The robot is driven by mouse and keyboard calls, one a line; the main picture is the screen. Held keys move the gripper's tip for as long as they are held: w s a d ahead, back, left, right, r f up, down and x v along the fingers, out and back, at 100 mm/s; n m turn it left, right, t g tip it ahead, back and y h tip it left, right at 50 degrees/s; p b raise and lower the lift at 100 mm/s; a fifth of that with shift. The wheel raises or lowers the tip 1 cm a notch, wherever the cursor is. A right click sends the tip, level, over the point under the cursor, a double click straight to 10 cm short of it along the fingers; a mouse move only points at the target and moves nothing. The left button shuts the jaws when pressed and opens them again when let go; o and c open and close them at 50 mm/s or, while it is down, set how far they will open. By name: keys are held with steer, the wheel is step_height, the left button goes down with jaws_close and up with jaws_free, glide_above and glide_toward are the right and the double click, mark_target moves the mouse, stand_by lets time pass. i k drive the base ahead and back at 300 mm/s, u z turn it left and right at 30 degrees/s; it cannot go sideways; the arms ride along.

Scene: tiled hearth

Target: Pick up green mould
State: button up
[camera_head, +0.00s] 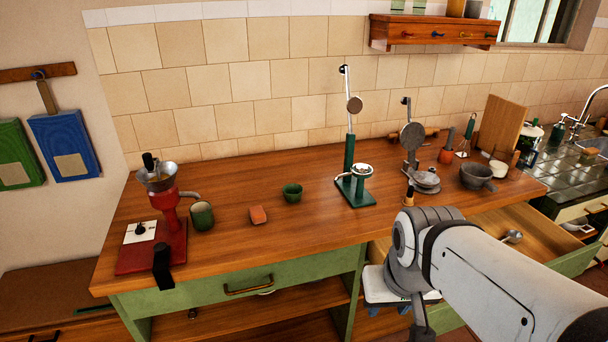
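A small green fluted cup that looks like the green mould (292,192) stands upright on the wooden counter, left of the green-based press. Nothing touches it, and its opening faces up. My white and grey arm reaches in from the lower right and bends down in front of the counter's edge. The fingers of my gripper do not show; the arm's lower end runs out of the bottom of the picture.
An open drawer (530,243) juts out at right.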

mark_target(293, 193)
steer(key=u, duration=0.05)
steer(key=i, duration=1)
steer(key=z, duration=0.05)
